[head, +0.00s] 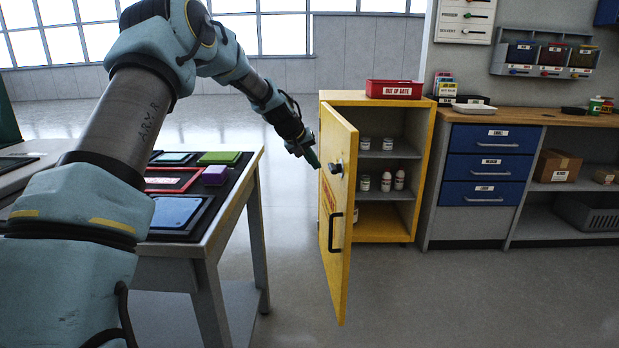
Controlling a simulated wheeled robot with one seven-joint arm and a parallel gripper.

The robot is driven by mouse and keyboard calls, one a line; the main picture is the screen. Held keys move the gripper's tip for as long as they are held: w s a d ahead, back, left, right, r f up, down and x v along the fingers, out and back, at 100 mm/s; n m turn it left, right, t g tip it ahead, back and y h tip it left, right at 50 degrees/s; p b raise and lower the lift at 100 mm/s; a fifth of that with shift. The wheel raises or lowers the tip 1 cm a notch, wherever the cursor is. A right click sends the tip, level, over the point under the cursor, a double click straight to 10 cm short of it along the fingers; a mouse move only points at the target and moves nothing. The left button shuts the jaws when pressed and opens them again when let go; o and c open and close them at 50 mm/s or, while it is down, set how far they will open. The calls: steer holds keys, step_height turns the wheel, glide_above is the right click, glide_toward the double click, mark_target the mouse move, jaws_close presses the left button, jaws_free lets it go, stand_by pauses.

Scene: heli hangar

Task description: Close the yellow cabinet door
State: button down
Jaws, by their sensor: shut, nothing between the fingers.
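The yellow cabinet (424,165) stands on the floor at the middle of the head view. Its yellow door (340,215) is hinged on the left and stands wide open toward me. The door has a round dark knob (336,168) and a black bar handle (335,231). My gripper (313,160) is shut and empty, left of the door's upper part. Whether its fingertips touch the door, I cannot tell.
Several small bottles (387,182) stand on the cabinet's shelves. A red "out of date" bin (394,89) sits on top. A table (232,195) with coloured trays is at left. Blue drawers (490,139) and a wooden counter (520,117) are at right. The floor before the cabinet is clear.

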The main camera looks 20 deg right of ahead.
steer(key=p, duration=0.1)
glide_toward(344, 187)
step_height(344, 187, down, 4)
steer(key=w+a, duration=0.1)
steer(key=w, duration=0.1)
steer(key=shift+s+d+p, duration=0.2)
steer(key=shift+d, duration=0.7)
steer(key=shift+s+d+p, duration=0.15)
steer(key=shift+d, duration=0.75)
steer(key=shift+d, duration=0.1)
